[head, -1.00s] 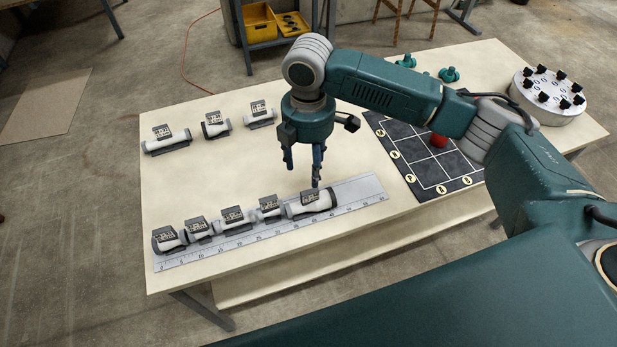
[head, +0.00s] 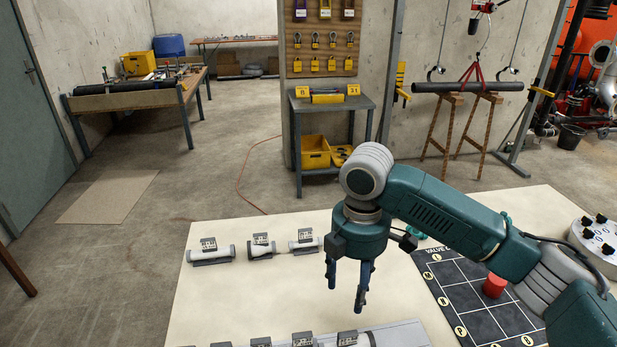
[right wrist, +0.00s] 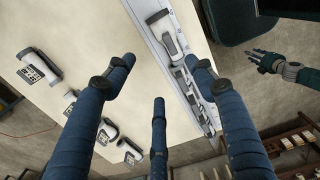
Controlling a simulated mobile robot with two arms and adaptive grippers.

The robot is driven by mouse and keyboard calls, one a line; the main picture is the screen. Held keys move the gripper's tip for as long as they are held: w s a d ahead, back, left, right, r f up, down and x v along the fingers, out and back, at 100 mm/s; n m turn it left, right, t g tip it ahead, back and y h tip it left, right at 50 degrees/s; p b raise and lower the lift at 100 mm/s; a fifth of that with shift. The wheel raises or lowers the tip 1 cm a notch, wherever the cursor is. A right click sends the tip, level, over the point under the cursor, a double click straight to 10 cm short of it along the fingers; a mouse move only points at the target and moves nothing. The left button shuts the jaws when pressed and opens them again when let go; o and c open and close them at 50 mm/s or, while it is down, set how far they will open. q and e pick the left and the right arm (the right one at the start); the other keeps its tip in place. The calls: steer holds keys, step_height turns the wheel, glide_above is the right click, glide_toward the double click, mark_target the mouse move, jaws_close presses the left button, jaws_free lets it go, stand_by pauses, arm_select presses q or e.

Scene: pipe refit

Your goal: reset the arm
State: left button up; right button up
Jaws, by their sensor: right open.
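My right gripper (head: 346,288) hangs fingers down above the table, near the right end of the ruler strip (head: 405,334). Its fingers are apart with nothing between them, and they also show spread and empty in the right wrist view (right wrist: 160,76). Tagged pipe pieces lie in a row on the strip, cut off by the head view's lower edge; the right wrist view shows the row, with the nearest piece (right wrist: 161,24) beyond the fingers. My left gripper (right wrist: 272,63) shows small at the right of the right wrist view, beside the table.
Three tagged pipe pieces, one a white pipe (head: 212,254), lie at the table's back left. A dark grid board (head: 470,290) with a red piece (head: 494,286) and a round white fixture (head: 597,245) are on the right. The table (head: 220,300) is clear between the rows.

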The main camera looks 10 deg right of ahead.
steer(key=s+a+f+m+t+y, duration=0.2)
steer(key=s+a+f+m+y, duration=0.3)
steer(key=s+a+f, duration=0.75)
steer(key=s+d+f+m+t+h, duration=0.1)
steer(key=s+d+f+m+h, duration=0.15)
steer(key=s+d+m, duration=0.5)
steer(key=s+d+f+m+t+h, duration=0.1)
steer(key=s+d+f+m+h, duration=0.2)
steer(key=d, duration=0.7)
step_height(320, 180, down, 27)
steer(key=s+g, duration=0.2)
steer(key=s+d+f, duration=0.1)
steer(key=s+f, duration=0.8)
steer(key=s+d+f+g+b, duration=0.1)
steer(key=s+d+f, duration=0.1)
steer(key=s+f, duration=0.6)
steer(key=shift+s+d+f, duration=0.3)
steer(key=shift+s+f, duration=0.1)
steer(key=shift+f, duration=0.05)
